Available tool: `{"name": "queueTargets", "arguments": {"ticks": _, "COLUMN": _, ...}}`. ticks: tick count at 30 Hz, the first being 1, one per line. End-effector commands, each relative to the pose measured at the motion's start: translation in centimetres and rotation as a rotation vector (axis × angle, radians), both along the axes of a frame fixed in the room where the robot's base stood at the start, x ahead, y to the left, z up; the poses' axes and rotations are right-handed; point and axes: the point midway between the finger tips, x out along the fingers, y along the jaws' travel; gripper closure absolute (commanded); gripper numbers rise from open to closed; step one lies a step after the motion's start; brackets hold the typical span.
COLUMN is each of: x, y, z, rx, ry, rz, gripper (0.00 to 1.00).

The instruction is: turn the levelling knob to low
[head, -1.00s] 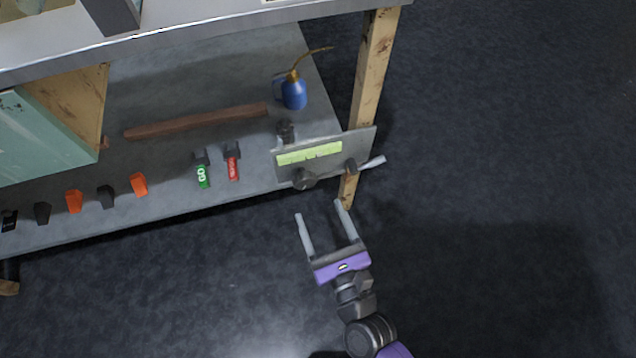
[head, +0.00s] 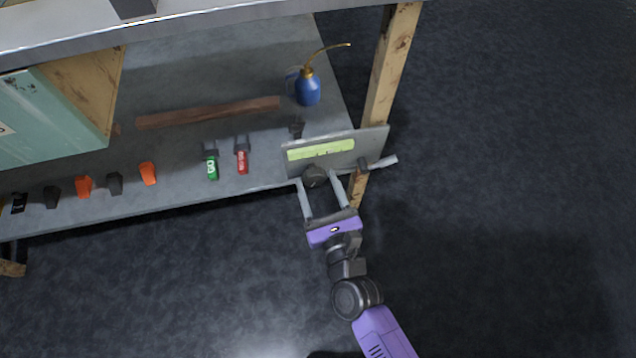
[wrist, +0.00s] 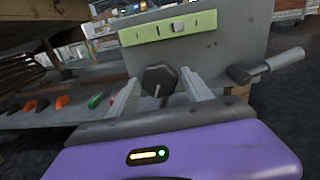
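The levelling knob (head: 315,175) is a dark, faceted knob low on a grey upright panel (head: 368,142) at the shelf's front right corner. It also shows in the wrist view (wrist: 159,79), with a pale pointer line running nearly upright. A yellow-green strip (head: 321,149) with a few marks and a pale slider sits above the knob. My gripper (head: 318,176) is open, with one finger on each side of the knob. In the wrist view the fingers (wrist: 158,90) stand apart with gaps to the knob; contact cannot be made out.
A lever with a pale handle (head: 383,162) sticks out at the panel's right, close to my right finger. A wooden table leg (head: 390,65) stands behind.

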Motion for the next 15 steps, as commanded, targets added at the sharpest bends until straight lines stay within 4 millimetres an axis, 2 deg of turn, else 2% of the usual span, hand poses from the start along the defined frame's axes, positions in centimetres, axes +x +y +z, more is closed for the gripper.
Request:
{"name": "queueTargets", "arguments": {"ticks": 1, "x": -0.01, "y": 0.00, "z": 0.00, "rx": 0.000, "ry": 0.000, "rz": 0.000, "gripper": 0.54}}
{"name": "queueTargets", "arguments": {"ticks": 7, "x": -0.02, "y": 0.00, "z": 0.01, "rx": 0.000, "ry": 0.000, "rz": 0.000, "gripper": 0.92}}
{"name": "queueTargets", "arguments": {"ticks": 15, "x": -0.03, "y": -0.02, "z": 0.07, "rx": -0.029, "ry": -0.008, "rz": 0.000, "gripper": 0.92}}
